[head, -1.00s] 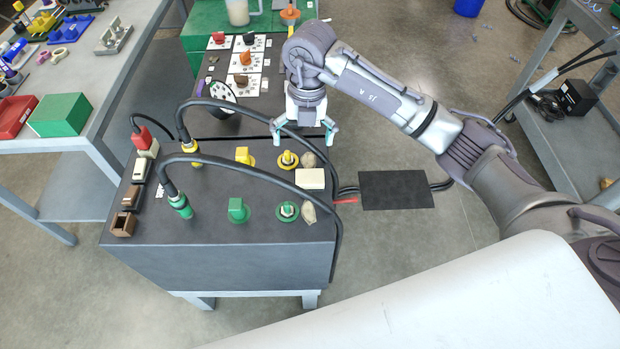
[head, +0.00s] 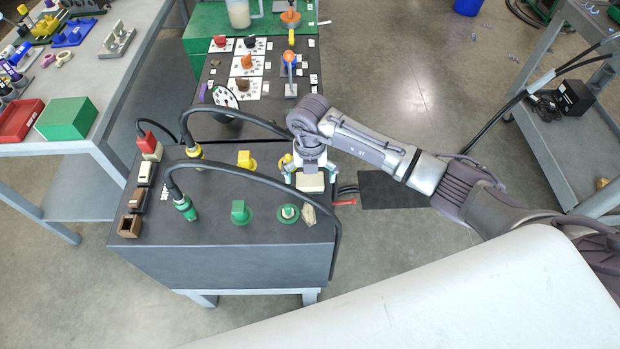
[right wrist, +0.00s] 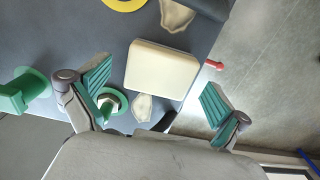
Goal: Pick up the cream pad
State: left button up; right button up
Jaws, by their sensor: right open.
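The cream pad (head: 310,184) is a pale rounded block lying flat near the right edge of the dark cart top (head: 210,226). It also shows in the right wrist view (right wrist: 161,70), whole and unobstructed. My right gripper (head: 309,176) is above the pad, partly covering its far side in the head view. In the right wrist view the green-padded fingers of the right gripper (right wrist: 155,98) are spread wide, with nothing between them touching the pad. My left gripper is not in view.
Beige lumps lie on either side of the pad, one near the green fitting (head: 288,212). A yellow fitting (head: 246,160) and a green block (head: 240,212) stand to its left. Black cables (head: 262,180) arch over the cart. A red-tipped piece (head: 344,202) sits off its right edge.

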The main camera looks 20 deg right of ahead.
aim_at(310, 179)
jog(key=shift+f, duration=0.65)
jog(key=c, duration=1.2)
jog(key=shift+r, duration=0.15)
jog(key=shift+w+r, duration=0.1)
jog(key=shift+r, duration=0.4)
notch_tip(310, 179, up, 3)
jog(key=shift+b, duration=0.75)
jog(key=s+a+r+b, duration=0.1)
jog(key=s+a+r, duration=0.5)
jog(key=s, duration=0.4)
jog(key=shift+r+b, duration=0.35)
jog(key=shift+r, duration=0.05)
